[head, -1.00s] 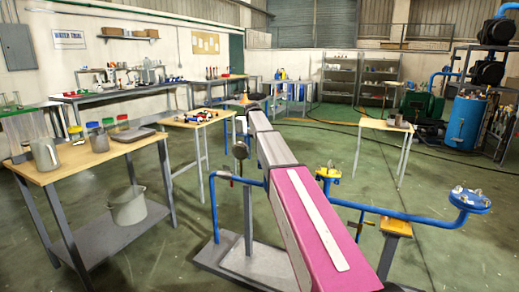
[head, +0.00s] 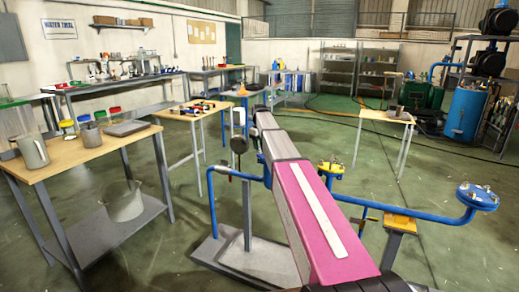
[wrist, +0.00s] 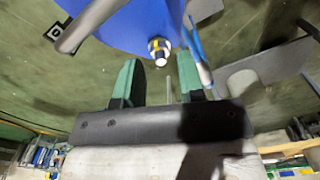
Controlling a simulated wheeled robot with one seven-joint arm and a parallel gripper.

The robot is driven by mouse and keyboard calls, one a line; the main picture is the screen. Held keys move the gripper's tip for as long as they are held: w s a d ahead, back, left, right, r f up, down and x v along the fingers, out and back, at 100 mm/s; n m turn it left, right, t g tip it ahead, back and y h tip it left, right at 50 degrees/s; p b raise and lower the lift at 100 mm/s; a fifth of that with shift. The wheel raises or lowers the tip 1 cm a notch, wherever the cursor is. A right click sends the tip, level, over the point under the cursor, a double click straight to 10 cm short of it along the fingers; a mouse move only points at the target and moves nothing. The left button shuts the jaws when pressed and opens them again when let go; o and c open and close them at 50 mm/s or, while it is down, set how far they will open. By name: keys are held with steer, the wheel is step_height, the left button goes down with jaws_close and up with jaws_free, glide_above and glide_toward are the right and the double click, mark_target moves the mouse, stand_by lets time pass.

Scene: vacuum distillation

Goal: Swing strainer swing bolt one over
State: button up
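In the wrist view my gripper (wrist: 162,80) has its two green fingers apart. A blue rounded body (wrist: 135,22) fills the top, just beyond the fingertips, with a metal bolt end and nut (wrist: 159,50) on it. A thin grey rod (wrist: 168,88) shows between the fingers; I cannot tell whether it is a swing bolt or whether a finger touches it. A blue bar (wrist: 199,55) passes close to the right finger. In the head view my arm hides the gripper and most of the strainer area; blue pipework (head: 240,174) shows left of the arm.
A bench (head: 80,158) with jugs and beakers is at left. A small table (head: 195,112) with tools stands behind. Open green floor lies at right.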

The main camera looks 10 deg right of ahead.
steer(key=shift+f, duration=0.95)
jaws_close()
steer(key=shift+s+d+t+y, duration=0.3)
steer(key=shift+d+t+y, duration=0.1)
steer(key=shift+y, duration=0.2)
jaws_free()
